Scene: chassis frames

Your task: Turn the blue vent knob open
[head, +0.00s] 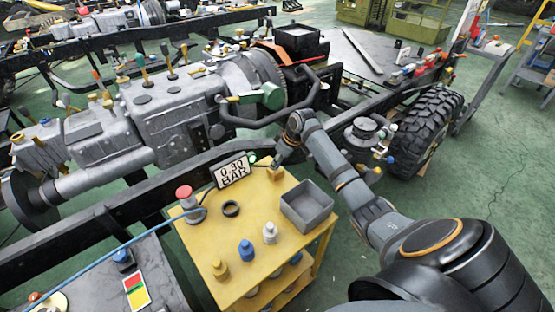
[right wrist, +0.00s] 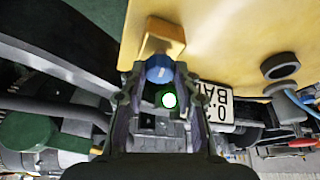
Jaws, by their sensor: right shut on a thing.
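The blue vent knob (right wrist: 159,69) shows in the right wrist view, on the end of a yellow fitting (right wrist: 163,37). A short pale mark is on its face. My right gripper (right wrist: 160,75) has its two fingers on either side of the knob and is shut on it. In the head view my right gripper (head: 278,163) reaches down to the yellow fitting (head: 275,174) at the cart's far edge. The knob is hidden there by the gripper. A display (head: 234,172) beside it reads 0.30 BAR. My left gripper is not in view.
The yellow cart (head: 210,244) carries a red button (head: 184,192), a black ring (head: 231,208), a grey bin (head: 307,206) and several small capped pieces. A lit lamp (right wrist: 169,100) glows white-green near the fingers. A black chassis rail (head: 120,206) runs close behind the cart.

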